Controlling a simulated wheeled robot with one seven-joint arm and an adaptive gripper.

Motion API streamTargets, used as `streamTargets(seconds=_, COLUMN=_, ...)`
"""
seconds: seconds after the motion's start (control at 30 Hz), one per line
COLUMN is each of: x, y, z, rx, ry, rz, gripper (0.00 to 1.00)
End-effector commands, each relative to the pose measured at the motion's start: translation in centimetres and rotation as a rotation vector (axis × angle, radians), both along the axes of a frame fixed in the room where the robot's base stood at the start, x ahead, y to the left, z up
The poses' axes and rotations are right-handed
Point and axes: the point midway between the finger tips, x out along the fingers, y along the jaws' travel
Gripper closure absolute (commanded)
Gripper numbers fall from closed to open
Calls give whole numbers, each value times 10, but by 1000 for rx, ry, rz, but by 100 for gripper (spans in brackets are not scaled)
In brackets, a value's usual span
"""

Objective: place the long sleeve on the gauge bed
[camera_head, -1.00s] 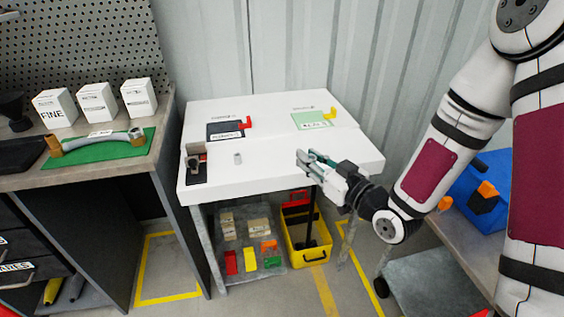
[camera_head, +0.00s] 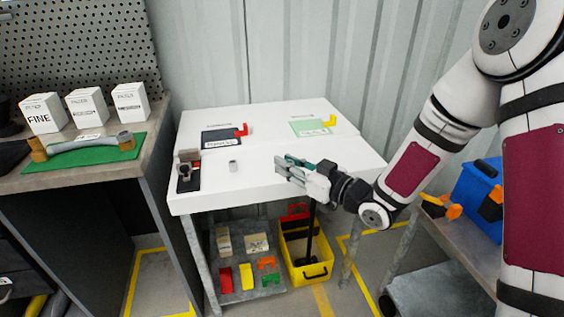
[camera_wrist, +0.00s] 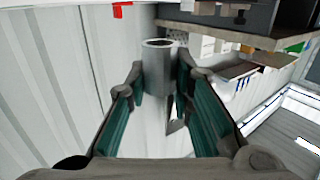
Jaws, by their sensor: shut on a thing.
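My gripper (camera_head: 284,168) is over the right-middle of the white table (camera_head: 330,161), pointing left. In the wrist view its two teal-padded fingers (camera_wrist: 166,105) are shut on a grey, hollow metal sleeve (camera_wrist: 158,68), with its open end facing up in the picture. The held sleeve is hard to make out in the head view. A black-based fixture with a metal block (camera_head: 188,171), apparently the gauge bed, sits at the table's left edge, apart from my gripper. A short grey sleeve (camera_head: 234,166) stands on the table between them.
At the table's back lie a dark labelled pad (camera_head: 222,138) with a red bracket (camera_head: 242,130) and a green pad (camera_head: 309,127) with a yellow bracket (camera_head: 330,121). A workbench with white boxes (camera_head: 131,102) stands left. A yellow bin (camera_head: 306,262) is below the table.

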Motion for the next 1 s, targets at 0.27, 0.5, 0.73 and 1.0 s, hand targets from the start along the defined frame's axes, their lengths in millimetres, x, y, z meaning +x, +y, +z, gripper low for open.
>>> streamTargets(seconds=0.27, x=64, y=15, z=-7, rx=0, ry=-2, rz=1, gripper=100)
streamTargets(seconds=0.5, x=89, y=20, z=-9, rx=0, ry=0, rz=0, gripper=100)
streamTargets(seconds=0.73, x=89, y=20, z=-33, rx=-1, ry=3, rz=0, gripper=100)
streamTargets(seconds=1.0, x=89, y=20, z=-44, rx=0, ry=0, rz=0, gripper=100)
